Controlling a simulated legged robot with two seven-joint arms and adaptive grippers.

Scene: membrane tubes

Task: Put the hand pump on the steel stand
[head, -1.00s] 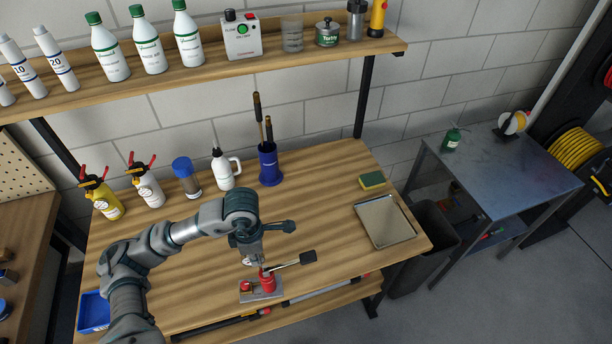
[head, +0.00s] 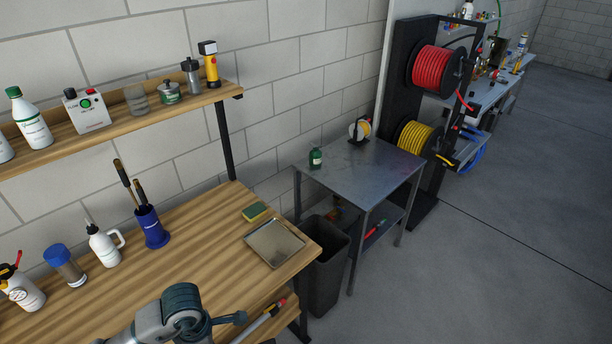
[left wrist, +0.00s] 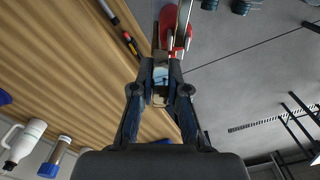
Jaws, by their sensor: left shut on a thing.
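The steel stand (head: 375,172) is a grey metal table to the right of the wooden bench in the head view. Its top carries a small green bottle and a white and yellow reel, with bare metal between and in front of them. My left arm shows at the bottom of the head view, with its fingertips out of frame. In the left wrist view my left gripper (left wrist: 160,84) is shut on the hand pump (left wrist: 167,28), whose red body and metal parts show beyond the fingers. Much of the pump is hidden. My right gripper is not in view.
The wooden bench (head: 190,235) holds a metal tray (head: 274,244), a sponge (head: 255,211) and a blue brush holder (head: 151,228). A dark bin (head: 328,268) stands between bench and stand. Open floor lies to the right, and hose reels stand behind.

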